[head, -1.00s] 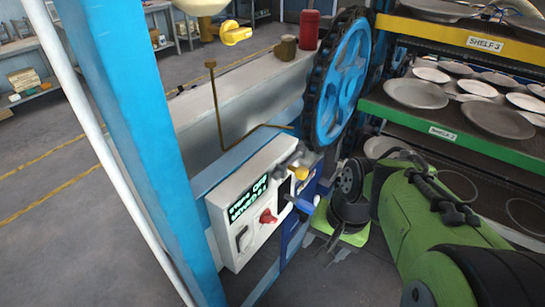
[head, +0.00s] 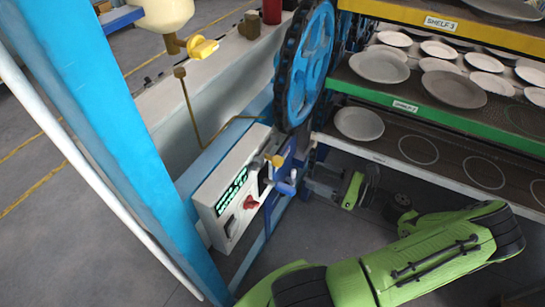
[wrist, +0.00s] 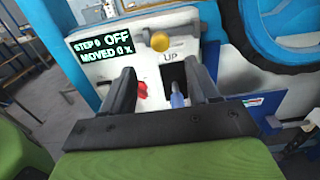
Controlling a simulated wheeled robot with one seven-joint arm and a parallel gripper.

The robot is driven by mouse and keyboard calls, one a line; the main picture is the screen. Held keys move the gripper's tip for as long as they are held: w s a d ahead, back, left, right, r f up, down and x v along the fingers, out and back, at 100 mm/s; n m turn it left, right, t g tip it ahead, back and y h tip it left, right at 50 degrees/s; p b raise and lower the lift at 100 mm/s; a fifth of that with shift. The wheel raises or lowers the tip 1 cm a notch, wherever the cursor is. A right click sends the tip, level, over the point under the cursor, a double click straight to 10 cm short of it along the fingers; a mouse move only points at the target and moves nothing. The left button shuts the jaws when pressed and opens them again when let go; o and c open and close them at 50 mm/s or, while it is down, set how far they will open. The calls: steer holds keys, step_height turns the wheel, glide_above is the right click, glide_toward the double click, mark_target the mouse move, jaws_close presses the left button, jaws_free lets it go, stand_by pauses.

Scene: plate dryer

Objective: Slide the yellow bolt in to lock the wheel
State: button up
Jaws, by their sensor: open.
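The yellow bolt's round knob (head: 275,160) is on top of the white control box, beside the blue wheel (head: 303,65). In the wrist view the yellow knob (wrist: 160,41) is above and beyond my fingertips, with the wheel (wrist: 275,35) to its right. How far the bolt reaches toward the wheel is hard to tell. My gripper (wrist: 160,80) is open and empty. Its dark fingers point at the box front, with a blue-handled lever (wrist: 177,97) and red knob (wrist: 142,90) seen between them. In the head view my gripper (head: 322,188) is right of the box.
The white control box (head: 228,190) has a display reading OFF in the wrist view. Plate shelves (head: 405,106) stand at the right. A blue post (head: 110,130) stands at the left. A yellow valve handle (head: 202,47) hangs above a bent brown rod (head: 187,97).

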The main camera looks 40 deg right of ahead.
mark_target(278, 160)
steer(key=p+x, duration=0.1)
steer(key=x, duration=1.2)
steer(key=shift+a, duration=0.1)
jaws_close()
